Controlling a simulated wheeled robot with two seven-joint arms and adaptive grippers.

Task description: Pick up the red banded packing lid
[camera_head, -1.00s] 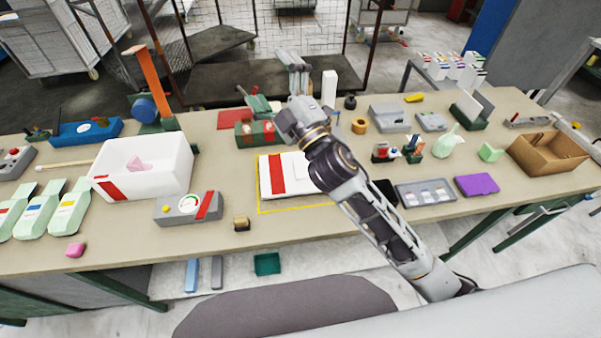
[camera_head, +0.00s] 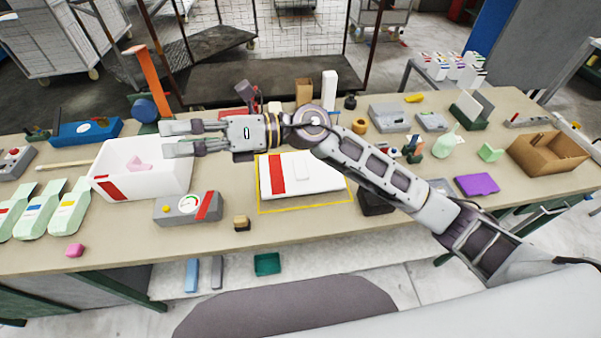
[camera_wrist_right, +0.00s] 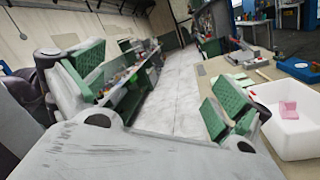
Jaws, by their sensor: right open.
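The red banded packing lid (camera_head: 312,176) is a flat white slab with a red band near its left end. It lies inside a yellow outline on the table in the head view. My right gripper (camera_head: 163,139) is open and empty. It points left and shows above the far right part of the white box (camera_head: 120,187), away from the lid. My left gripper is not in view.
The white box with a red corner band holds a pink piece (camera_head: 138,164). A grey gauge box (camera_head: 180,208) and a small tan-topped block (camera_head: 241,223) stand left of the lid. A dark block (camera_head: 377,202) is close on its right. The table's front strip is mostly clear.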

